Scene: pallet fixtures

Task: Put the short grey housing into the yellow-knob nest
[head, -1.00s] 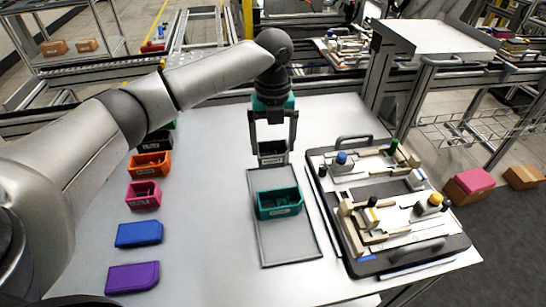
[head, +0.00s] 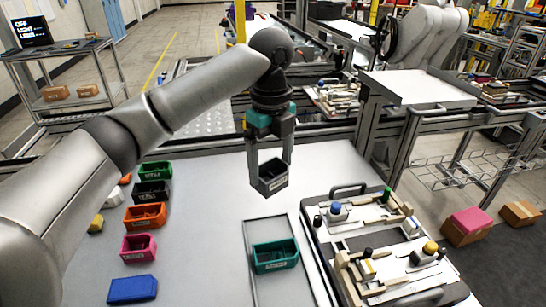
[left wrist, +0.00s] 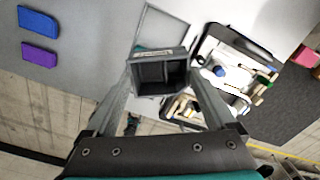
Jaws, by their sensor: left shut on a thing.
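The short grey housing (head: 273,178) is a small dark grey open-topped box with a pale label. My left gripper (head: 270,170) is shut on it and holds it above the table, behind the teal housing. In the left wrist view the housing (left wrist: 160,72) sits between the fingers (left wrist: 160,80) with its open top showing. The yellow knob (head: 430,247) stands on the near right part of the black-edged pallet fixture (head: 318,240). Its nest lies beside it among pale blocks; its exact outline is unclear. My right gripper is not in view.
A teal housing (head: 275,255) sits in a flat grey tray (head: 253,232) left of the pallet. Green (head: 155,170), black (head: 151,192), orange (head: 145,215), pink (head: 139,247) and blue (head: 132,289) parts line the table's left side. A blue knob (head: 336,208) stands on the pallet's far part.

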